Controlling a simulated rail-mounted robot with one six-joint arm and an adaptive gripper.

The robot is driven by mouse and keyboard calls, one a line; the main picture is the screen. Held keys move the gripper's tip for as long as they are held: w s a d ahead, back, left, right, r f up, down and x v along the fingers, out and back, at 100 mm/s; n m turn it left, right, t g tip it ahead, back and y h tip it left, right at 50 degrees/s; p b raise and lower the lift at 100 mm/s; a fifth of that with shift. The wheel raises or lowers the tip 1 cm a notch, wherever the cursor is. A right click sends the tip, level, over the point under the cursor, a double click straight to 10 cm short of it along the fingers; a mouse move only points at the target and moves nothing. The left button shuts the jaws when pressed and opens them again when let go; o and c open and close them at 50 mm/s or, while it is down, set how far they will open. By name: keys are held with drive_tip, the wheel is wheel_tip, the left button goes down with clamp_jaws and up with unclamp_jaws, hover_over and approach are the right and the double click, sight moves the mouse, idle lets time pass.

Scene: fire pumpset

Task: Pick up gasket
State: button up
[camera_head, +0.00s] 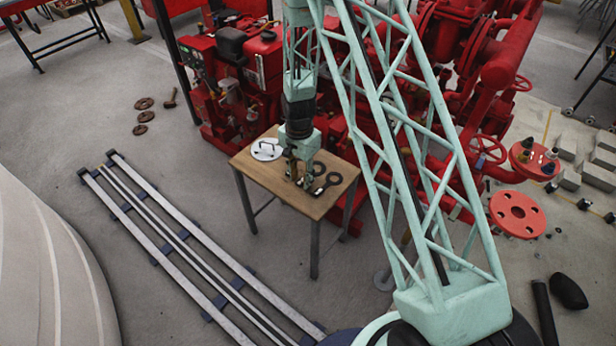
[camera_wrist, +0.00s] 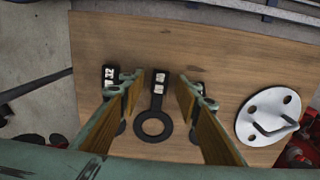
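A black ring gasket with a flat handle lies on the wooden table, between my fingers in the wrist view (camera_wrist: 153,123). Its handle carries two pale patches and points up in the picture. Two similar black pieces show only in part behind my fingers, one at left (camera_wrist: 110,74) and one at right (camera_wrist: 196,86). In the head view, black gaskets (camera_head: 333,179) lie near the table's right side. My gripper (camera_wrist: 160,77) is open and empty over the middle gasket, one finger to each side. It points down over the table in the head view (camera_head: 300,178).
The wooden table (camera_head: 257,170) also holds a white disc with a handle (camera_head: 267,150), at right in the wrist view (camera_wrist: 278,112). Red pump machinery (camera_head: 228,90) stands close behind the table. Rails (camera_head: 170,238) run along the floor at left.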

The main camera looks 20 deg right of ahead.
drive_tip(key=shift+c, duration=0.6)
drive_tip(key=c, duration=0.8)
drive_tip(key=shift+r, duration=0.1)
drive_tip(key=shift+c, duration=0.2)
drive_tip(key=shift+r+p, duration=0.6)
drive_tip(key=shift+r, duration=1.15)
drive_tip(key=s+a+r+p, duration=0.1)
drive_tip(key=s, duration=1.5)
drive_tip(key=shift+a+r+p, duration=0.15)
drive_tip(key=shift+a+p, duration=0.15)
drive_tip(key=shift+p, duration=0.05)
drive_tip(key=w+d+r+n+p, duration=0.1)
drive_tip(key=w+r+n+p, duration=0.4)
drive_tip(key=r, duration=0.6)
drive_tip(key=w+d+r+n+p, duration=0.1)
drive_tip(key=w+r+n+p, duration=0.4)
drive_tip(key=w+r, duration=0.3)
drive_tip(key=shift+d+r+n, duration=0.15)
drive_tip(key=shift+r+n, duration=0.55)
drive_tip(key=shift+r, duration=1.3)
drive_tip(key=shift+w+d, duration=0.1)
drive_tip(key=shift+w, duration=0.05)
